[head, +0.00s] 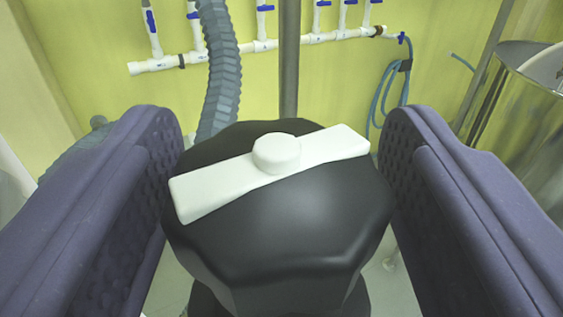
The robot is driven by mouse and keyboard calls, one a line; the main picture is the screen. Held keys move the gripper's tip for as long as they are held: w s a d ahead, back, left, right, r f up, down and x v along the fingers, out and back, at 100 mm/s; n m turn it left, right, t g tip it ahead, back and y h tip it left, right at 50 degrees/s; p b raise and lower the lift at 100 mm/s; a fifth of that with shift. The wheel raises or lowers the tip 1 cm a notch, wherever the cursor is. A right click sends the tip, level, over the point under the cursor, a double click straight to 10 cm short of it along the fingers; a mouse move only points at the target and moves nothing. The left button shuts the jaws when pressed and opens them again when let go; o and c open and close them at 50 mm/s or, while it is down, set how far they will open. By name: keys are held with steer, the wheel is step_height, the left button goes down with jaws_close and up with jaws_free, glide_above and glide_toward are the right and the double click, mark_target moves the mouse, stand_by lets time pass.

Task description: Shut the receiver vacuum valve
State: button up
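The valve shows in the head view as a black rounded body (290,235) with a white bar handle (222,186) across its top. The handle has a round hub in its middle and lies tilted, its right end higher in the picture than its left. My gripper (278,165) is open, with one purple padded finger on each side of the valve. The left finger is close to the black body and the handle's left end; I cannot tell if it touches. The right finger is close to the handle's right end. The valve's lower part is cut off by the frame.
A white pipe manifold (222,55) with several blue-handled taps runs along the yellow-green back wall. A grey corrugated hose (222,85) and a metal post (289,60) stand behind the valve. A blue hose (388,85) hangs at right. A shiny metal vessel (515,115) stands at far right.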

steer(key=shift+a+f+n+y+b, duration=0.1)
steer(key=shift+f+n+y+b, duration=0.4)
steer(key=shift+b, duration=0.5)
steer(key=shift+r+n+y+b, duration=0.1)
steer(key=shift+n+y+b, duration=0.3)
steer(key=shift+y+b, duration=0.4)
steer(key=n+g+y, duration=0.1)
steer(key=y, duration=0.1)
steer(key=n+g+y, duration=0.1)
steer(key=n+y, duration=0.1)
steer(key=shift+r+y, duration=0.35)
steer(key=shift+y, duration=0.05)
steer(key=n+y+b, duration=0.1)
steer(key=b, duration=0.1)
steer(key=g+y+b, duration=0.1)
steer(key=shift+f+n+g+b, duration=0.3)
steer(key=shift+f+n+b, duration=0.05)
steer(key=shift+n+b, duration=0.05)
steer(key=shift+n+g+y+b, duration=0.3)
steer(key=shift+n+y+b, duration=0.1)
steer(key=shift+y+b, duration=0.2)
steer(key=shift+w+r+n+g+y, duration=0.1)
steer(key=shift+r+n+g+y, duration=0.15)
steer(key=shift+n+g+y, duration=0.25)
steer(key=shift+r, duration=0.1)
steer(key=shift+c, duration=0.4)
